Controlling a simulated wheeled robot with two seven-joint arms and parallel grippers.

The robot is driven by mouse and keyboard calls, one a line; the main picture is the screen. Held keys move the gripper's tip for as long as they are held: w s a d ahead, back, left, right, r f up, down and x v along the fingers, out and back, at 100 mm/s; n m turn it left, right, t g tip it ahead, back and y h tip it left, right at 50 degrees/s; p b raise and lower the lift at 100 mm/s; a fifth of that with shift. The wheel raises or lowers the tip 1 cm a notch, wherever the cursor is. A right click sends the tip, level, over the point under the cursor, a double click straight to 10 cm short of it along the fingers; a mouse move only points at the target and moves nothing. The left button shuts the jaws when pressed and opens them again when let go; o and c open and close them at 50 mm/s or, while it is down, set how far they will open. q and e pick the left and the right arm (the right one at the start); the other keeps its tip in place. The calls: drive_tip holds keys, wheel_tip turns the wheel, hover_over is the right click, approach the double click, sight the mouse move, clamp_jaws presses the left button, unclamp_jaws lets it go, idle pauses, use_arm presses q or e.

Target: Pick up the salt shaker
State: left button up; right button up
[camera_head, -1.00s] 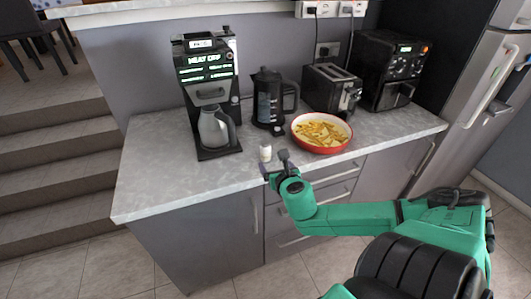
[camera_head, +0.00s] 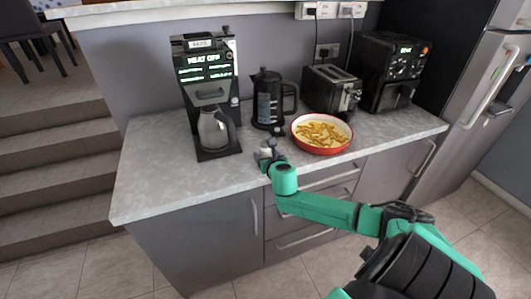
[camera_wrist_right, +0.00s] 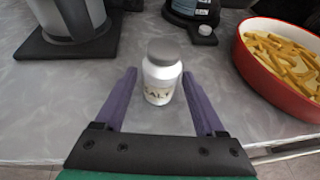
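The salt shaker (camera_wrist_right: 161,75) is a small white bottle with a grey cap and a "SALT" label. It stands upright on the grey marbled counter. In the head view the shaker (camera_head: 265,148) is partly hidden by my right gripper (camera_head: 269,155). In the right wrist view my right gripper (camera_wrist_right: 161,105) is open, with its two purple fingers on either side of the shaker's lower part. Gaps show between each finger and the shaker. My left gripper is not in view.
A coffee maker with a grey jug (camera_head: 215,130) stands left of the shaker and a black kettle (camera_head: 268,98) behind it. A red bowl of fries (camera_head: 322,148) is close on the right. A toaster (camera_head: 331,90) and an air fryer (camera_head: 392,72) stand farther back. The counter's left part is clear.

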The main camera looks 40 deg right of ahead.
clamp_jaws()
wheel_tip(320, 180, up, 20)
drive_tip(key=p, duration=0.1)
drive_tip(key=shift+c, duration=2)
unclamp_jaws()
clamp_jaws()
